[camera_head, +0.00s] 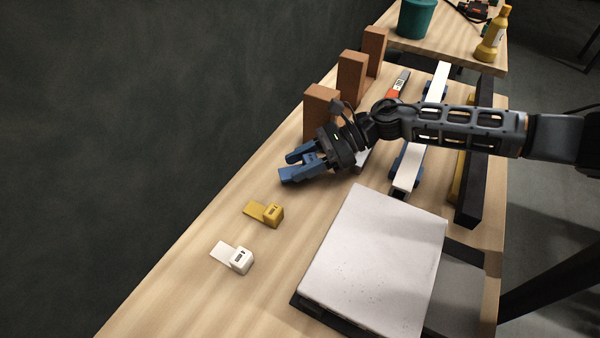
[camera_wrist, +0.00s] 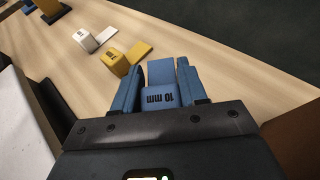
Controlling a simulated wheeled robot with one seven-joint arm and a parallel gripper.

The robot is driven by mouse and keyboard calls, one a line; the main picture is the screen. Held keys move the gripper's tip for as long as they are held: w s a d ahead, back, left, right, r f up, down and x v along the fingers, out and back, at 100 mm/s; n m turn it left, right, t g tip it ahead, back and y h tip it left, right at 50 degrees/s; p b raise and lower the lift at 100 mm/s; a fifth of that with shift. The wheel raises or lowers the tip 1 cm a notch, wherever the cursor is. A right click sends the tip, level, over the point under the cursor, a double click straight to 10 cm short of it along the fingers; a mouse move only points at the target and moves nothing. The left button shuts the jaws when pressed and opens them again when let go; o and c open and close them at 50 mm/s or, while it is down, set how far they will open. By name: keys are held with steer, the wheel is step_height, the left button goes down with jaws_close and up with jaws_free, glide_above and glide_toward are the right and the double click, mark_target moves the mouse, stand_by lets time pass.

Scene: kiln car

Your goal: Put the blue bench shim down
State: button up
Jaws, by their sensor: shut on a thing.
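The blue bench shim (camera_wrist: 160,75), marked 10 mm, sits between the blue fingers of my gripper (camera_wrist: 159,88) in the wrist view. My gripper is shut on the shim's thick end, and its flat tongue points away from my wrist. In the head view my gripper (camera_head: 300,166) is low over the wooden bench (camera_head: 190,285), left of the arm. The shim is hard to tell from the blue fingers there. I cannot tell whether the shim touches the bench.
A yellow shim (camera_head: 268,213) and a white shim (camera_head: 236,257) lie nearer on the bench. A pale slab (camera_head: 375,262) lies to the right. Brown blocks (camera_head: 320,105) stand just behind my gripper. Bare wood lies around the two shims.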

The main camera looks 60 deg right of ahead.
mark_target(302, 183)
steer(key=shift+f, duration=1.9)
steer(key=shift+f, duration=0.15)
steer(key=o, duration=1.1)
steer(key=shift+o, duration=0.2)
